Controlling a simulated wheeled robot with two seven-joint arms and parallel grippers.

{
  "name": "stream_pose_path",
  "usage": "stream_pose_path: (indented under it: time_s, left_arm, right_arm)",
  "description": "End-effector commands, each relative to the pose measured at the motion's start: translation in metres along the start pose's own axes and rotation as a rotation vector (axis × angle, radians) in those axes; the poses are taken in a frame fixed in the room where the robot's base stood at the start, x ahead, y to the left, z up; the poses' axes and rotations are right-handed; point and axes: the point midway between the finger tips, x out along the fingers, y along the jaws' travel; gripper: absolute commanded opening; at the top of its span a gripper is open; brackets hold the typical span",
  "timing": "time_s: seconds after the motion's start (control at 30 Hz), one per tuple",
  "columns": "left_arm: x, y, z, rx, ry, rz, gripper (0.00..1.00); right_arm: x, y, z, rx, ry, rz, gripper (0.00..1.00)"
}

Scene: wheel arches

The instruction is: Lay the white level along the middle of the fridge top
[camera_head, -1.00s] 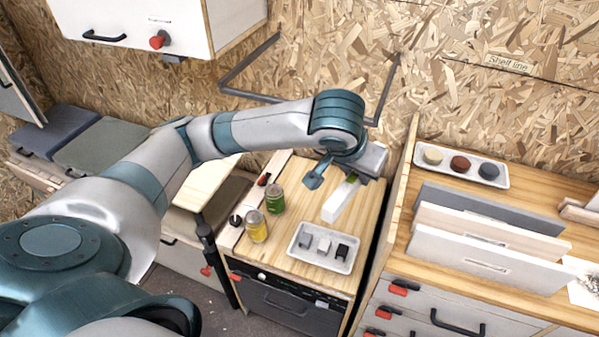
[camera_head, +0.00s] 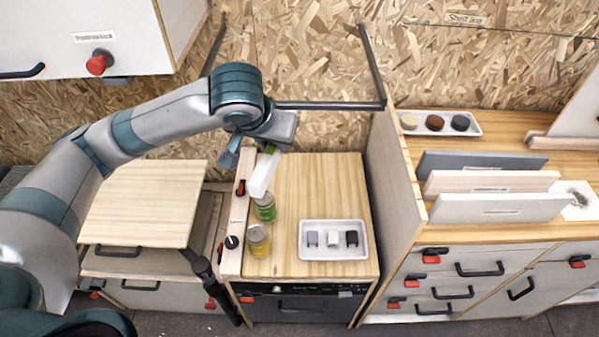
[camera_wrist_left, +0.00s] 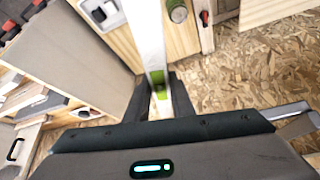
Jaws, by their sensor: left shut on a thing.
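The white level (camera_head: 262,175), with a green band, is held in my left gripper (camera_head: 269,147) and hangs tilted above the back left part of the fridge top (camera_head: 325,185). In the left wrist view the level (camera_wrist_left: 146,35) runs up the picture from between the fingers of my left gripper (camera_wrist_left: 160,95), which are shut on it. In the head view its lower end overlaps the green can, and I cannot tell the gap between them. My right gripper is not in view.
A green can (camera_head: 265,208) and a yellow can (camera_head: 258,240) stand at the fridge top's left side. A white tray (camera_head: 333,254) with three small blocks lies at its front right. A wooden side panel (camera_head: 398,185) rises on the right. The fridge top's middle is clear.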

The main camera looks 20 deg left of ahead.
Motion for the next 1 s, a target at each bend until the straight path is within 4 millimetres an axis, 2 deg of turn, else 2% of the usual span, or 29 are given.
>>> stream_pose_path:
  time_s: [0.57,0.77,1.0]
  left_arm:
    - [0.006,0.002,0.003,0.027,-0.005,0.016,0.00]
    - [0.028,0.009,0.014,0.150,-0.017,0.089,0.00]
    - [0.074,0.022,0.035,0.419,-0.018,0.245,0.00]
  right_arm:
    - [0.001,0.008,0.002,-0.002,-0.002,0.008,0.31]
    - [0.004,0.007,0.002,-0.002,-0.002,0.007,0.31]
    - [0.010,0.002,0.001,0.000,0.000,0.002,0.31]
